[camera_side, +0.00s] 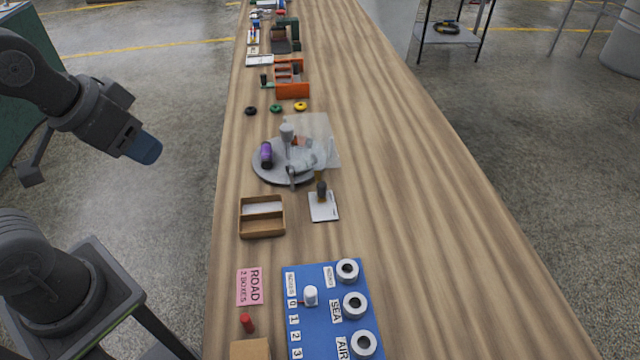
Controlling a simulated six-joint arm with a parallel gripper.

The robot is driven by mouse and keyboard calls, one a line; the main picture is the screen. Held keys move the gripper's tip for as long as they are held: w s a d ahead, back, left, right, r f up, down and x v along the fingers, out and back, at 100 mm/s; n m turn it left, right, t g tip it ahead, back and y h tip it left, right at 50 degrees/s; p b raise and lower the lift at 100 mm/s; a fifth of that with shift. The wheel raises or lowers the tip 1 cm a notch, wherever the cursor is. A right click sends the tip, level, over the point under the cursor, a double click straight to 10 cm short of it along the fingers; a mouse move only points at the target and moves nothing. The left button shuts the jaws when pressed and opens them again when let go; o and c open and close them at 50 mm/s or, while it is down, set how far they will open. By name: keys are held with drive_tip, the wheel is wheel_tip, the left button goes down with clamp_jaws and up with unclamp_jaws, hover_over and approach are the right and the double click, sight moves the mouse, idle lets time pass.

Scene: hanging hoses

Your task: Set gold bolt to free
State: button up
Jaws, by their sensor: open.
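My gripper (145,149), with a blue end, is in the air at the left, off the bench's left edge and away from everything on it. It is open and empty; the gap between its jaws is hard to see from here. I cannot make out for certain which thing is the gold bolt. A small upright piece with a dark top and a brownish-gold lower part (321,192) stands on a white plate (325,212) near the bench's middle. An orange holder (293,90) farther back has small fittings too small to read.
The wooden bench (420,230) is clear along its right. A brown tray (262,229), a blue labelled board (320,330) with white rings, and a red peg (247,323) are nearer.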

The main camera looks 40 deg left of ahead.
drive_tip(key=shift+c, duration=0.8)
drive_tip(key=n+g, duration=0.2)
drive_tip(key=g, duration=0.4)
hover_over(321, 184)
wheel_tip(321, 184, down, 14)
drive_tip(key=shift+h, duration=0.3)
wheel_tip(321, 184, down, 13)
drive_tip(key=shift+r, duration=0.1)
drive_tip(key=shift+t, duration=0.3)
drive_tip(key=shift+c, duration=0.2)
clamp_jaws()
